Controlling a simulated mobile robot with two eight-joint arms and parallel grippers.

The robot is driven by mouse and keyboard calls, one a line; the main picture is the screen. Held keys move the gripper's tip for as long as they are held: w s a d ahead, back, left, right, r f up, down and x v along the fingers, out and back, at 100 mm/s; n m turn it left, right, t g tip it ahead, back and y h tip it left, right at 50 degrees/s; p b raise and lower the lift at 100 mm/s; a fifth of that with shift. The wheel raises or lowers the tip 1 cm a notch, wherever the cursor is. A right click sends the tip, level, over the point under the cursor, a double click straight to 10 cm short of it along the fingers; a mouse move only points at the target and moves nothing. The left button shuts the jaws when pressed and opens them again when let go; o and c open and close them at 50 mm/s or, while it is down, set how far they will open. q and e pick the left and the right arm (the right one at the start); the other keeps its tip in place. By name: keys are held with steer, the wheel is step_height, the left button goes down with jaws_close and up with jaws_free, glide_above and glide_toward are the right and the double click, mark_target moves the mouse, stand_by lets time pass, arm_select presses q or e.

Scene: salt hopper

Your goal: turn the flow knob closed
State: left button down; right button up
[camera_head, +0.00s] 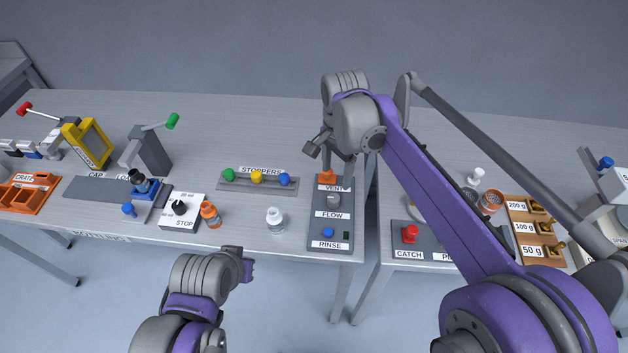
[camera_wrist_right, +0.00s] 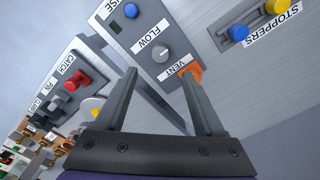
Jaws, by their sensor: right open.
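The grey flow knob (camera_head: 334,199) is on a dark panel at the front right of the left table, just above its FLOW label (camera_head: 332,215). In the right wrist view the round knob (camera_wrist_right: 160,53) lies past the fingertips, near the middle between them. A light pointer line shows on it, too small to read its setting. My right gripper (camera_head: 319,147) is above the back end of the panel, open and empty, apart from the knob. It also shows open in the wrist view (camera_wrist_right: 159,74). My left gripper (camera_head: 245,264) is in front of the table, its jaws unclear.
The orange vent part (camera_head: 327,177) stands behind the knob, close to my right gripper. The blue rinse button (camera_head: 328,231) is in front. A stopper rack (camera_head: 257,180) and a white-capped jar (camera_head: 275,220) stand to the left. A gap separates the two tables.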

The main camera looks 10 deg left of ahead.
mark_target(333, 198)
step_height(333, 198, down, 11)
steer(key=shift+a+r, duration=0.1)
steer(key=shift+r, duration=0.05)
stand_by(0.4)
jaws_close()
